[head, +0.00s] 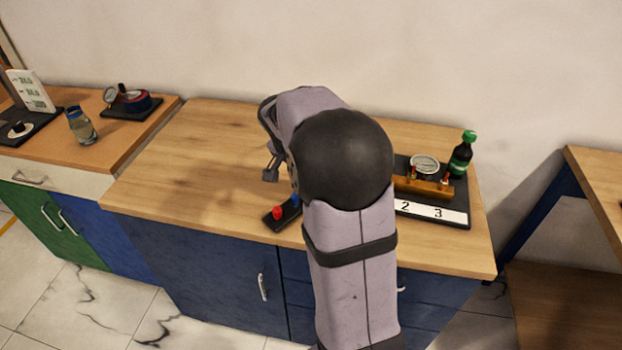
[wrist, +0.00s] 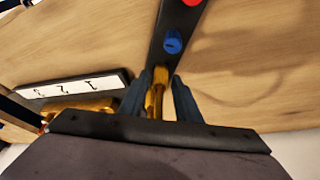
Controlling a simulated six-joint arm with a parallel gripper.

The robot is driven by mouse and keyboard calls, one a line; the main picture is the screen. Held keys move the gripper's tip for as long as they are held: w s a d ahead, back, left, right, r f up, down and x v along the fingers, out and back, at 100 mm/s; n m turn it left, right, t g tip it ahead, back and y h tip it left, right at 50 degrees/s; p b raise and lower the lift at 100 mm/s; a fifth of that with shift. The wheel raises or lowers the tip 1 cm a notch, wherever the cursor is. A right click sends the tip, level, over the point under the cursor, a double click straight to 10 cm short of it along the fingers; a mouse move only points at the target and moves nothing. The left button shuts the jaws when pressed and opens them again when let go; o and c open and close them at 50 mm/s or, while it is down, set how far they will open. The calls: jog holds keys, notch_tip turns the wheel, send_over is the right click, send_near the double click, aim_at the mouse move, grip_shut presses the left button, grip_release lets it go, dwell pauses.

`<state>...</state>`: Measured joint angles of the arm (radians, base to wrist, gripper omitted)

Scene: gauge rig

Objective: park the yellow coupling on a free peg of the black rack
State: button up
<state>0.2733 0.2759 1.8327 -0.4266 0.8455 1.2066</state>
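The black rack (wrist: 164,57) carries a blue coupling (wrist: 172,42) and a red coupling (wrist: 190,2). In the head view the rack's near end (head: 281,223) shows left of my arm, with the red piece (head: 277,212) on it; its far end is hidden. My gripper (head: 270,174) hangs above the table near the rack. In the wrist view my gripper (wrist: 162,77) has the yellow coupling (wrist: 160,77) between its fingers and appears shut on it. Its tip overlaps the rack's end in that view; the height gap cannot be told. I see no yellow piece in the head view.
A dark board with a brass block (head: 425,188), a gauge (head: 425,165) and a number strip (head: 440,212) stands at the right. A green-capped bottle (head: 461,155) stands behind it. The wooden table (head: 190,165) is clear on the left.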

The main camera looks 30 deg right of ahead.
jog(key=o, duration=0.6)
jog(key=shift+b+v, duration=0.3)
jog(key=shift+v, duration=3.4)
jog(key=s+a+f+n+g+y+p, duration=0.1)
jog(key=s+a+f+n+y+p, duration=0.15)
jog(key=s+a+n+p, duration=0.4)
jog(key=s+a+f+n+g+y+p, duration=0.1)
jog(key=s+a+f+n+y+p, duration=0.15)
jog(key=s+a+n, duration=0.7)
jog(key=f+b, duration=1)
jog(key=f, duration=0.1)
jog(key=s+f+m+b, duration=0.1)
jog(key=f+b, duration=1)
jog(key=s+a+f+m+b, duration=0.1)
jog(key=f+b, duration=1)
jog(key=shift+h, duration=0.4)
